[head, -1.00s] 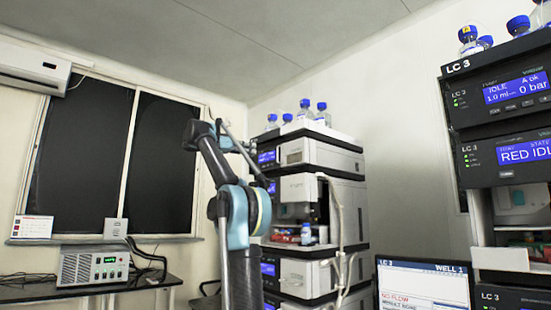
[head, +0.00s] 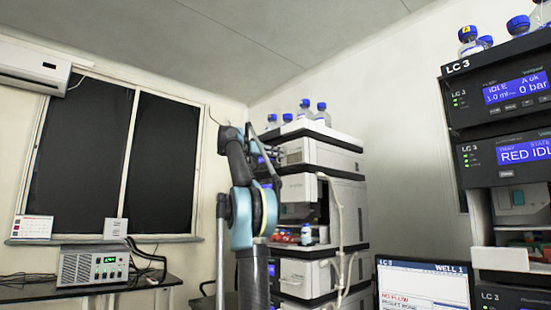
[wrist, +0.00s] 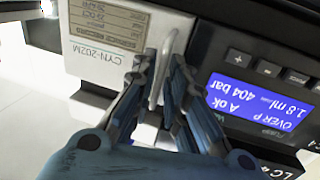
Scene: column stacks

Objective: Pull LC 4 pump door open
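The LC 4 pump is the upper module of the middle stack in the head view, with a pale front door (head: 318,152). In the wrist view the door (wrist: 70,50) appears upside down with a label plate. A slim pale bar handle (wrist: 157,88) stands out from the door's edge, beside a blue display reading 404 bar. My gripper (wrist: 161,66) has one finger on each side of the handle, with gaps seen between fingers and bar. The door looks shut. In the head view my gripper (head: 276,150) is at the pump front, partly hidden by my arm.
Blue-capped bottles (head: 305,109) stand on top of the stack. A pale tube (head: 339,215) hangs down its front. The LC 3 stack (head: 505,130) and a monitor (head: 424,288) are at right. A bench with a control box (head: 93,267) is at left.

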